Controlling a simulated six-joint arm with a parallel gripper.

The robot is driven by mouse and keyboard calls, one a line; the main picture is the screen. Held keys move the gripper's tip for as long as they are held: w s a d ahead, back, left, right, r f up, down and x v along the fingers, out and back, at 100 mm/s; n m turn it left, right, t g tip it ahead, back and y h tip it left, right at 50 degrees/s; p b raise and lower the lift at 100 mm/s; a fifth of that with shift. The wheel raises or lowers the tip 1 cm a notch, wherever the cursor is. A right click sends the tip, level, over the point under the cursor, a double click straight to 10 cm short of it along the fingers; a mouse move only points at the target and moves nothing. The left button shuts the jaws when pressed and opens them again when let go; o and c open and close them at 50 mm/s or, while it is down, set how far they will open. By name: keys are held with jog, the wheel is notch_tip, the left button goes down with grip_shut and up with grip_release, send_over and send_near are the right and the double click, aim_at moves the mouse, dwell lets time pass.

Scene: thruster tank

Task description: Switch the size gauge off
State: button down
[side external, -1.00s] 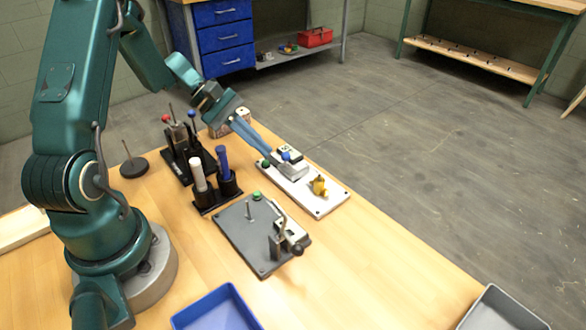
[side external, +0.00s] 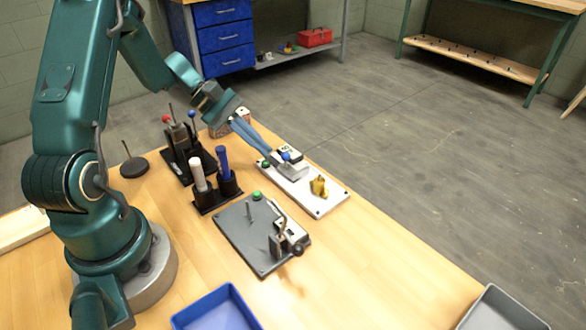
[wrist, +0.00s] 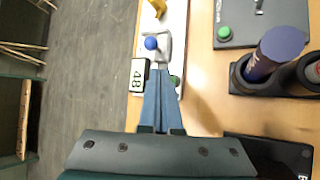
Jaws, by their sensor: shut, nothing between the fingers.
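The white plate (side external: 330,201) at the table's far right edge carries a small display box (side external: 289,151), a grey metal slide with a blue ball knob (side external: 286,156), a green button (side external: 265,163) and a yellow piece (side external: 319,187). I take it as the size gauge. In the wrist view the display (wrist: 138,76) reads 48, apparently lit. My gripper (wrist: 163,72) is shut and empty over the plate, its tips just short of the slide and blue knob (wrist: 151,43). The green button (wrist: 175,80) is close to the right of the fingers, partly hidden by them.
A dark grey plate (side external: 240,240) with a clamp, a display box and a green button lies nearer the camera. A black holder (side external: 217,197) with a white and a blue cylinder stands left of the gauge. A blue tray (side external: 215,311) lies in front.

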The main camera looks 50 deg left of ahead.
dwell(0.4)
jog(key=shift+f, duration=0.5)
jog(key=shift+f, duration=0.2)
dwell(0.4)
jog(key=shift+r, duration=0.7)
jog(key=shift+r, duration=3)
